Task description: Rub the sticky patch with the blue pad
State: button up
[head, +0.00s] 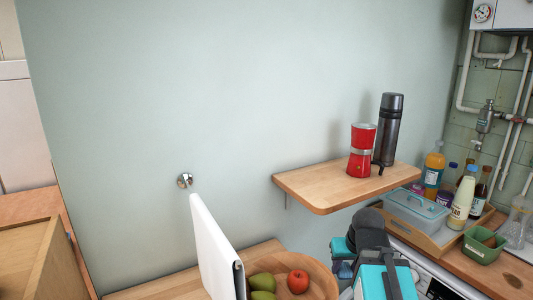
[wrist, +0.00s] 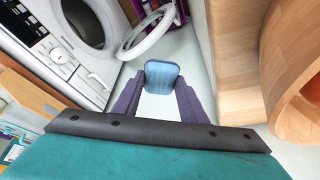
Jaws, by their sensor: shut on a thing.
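My gripper (wrist: 162,88) shows in the wrist view, shut on the blue pad (wrist: 162,74). The pad is light blue with rounded corners and sits between the two fingertips, with pale floor behind it. In the head view, a small dark brown patch (head: 513,280) lies on the wooden counter at the lower right, in front of the green tub; it looks like the sticky patch. The pad is well apart from it. The head view shows part of my teal and black arm low right of centre, but the fingertips and pad are not visible there.
A wooden tray (head: 440,243) with bottles and a lidded box, and a green tub (head: 483,246), stand on the counter. A washing machine (wrist: 85,25) stands upper left in the wrist view.

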jog(key=shift+d, duration=0.15)
jog(key=w+d, duration=0.3)
jog(key=d, duration=1)
jog(key=w+d, duration=0.3)
jog(key=d, duration=1)
jog(key=s+d, duration=0.2)
jog(key=d, duration=0.7)
jog(key=s+d+p, duration=0.1)
jog(key=d, duration=0.8)
jog(key=s+d, duration=0.2)
jog(key=d, duration=0.8)
jog(key=shift+s, duration=0.35)
jog(key=d, duration=0.1)
jog(key=d+r+p, duration=0.1)
jog(key=d, duration=0.1)
jog(key=w+d+r+p, duration=0.1)
jog(key=shift+d, duration=0.3)
jog(key=shift+s+d+f, duration=0.1)
jog(key=shift+f, duration=0.1)
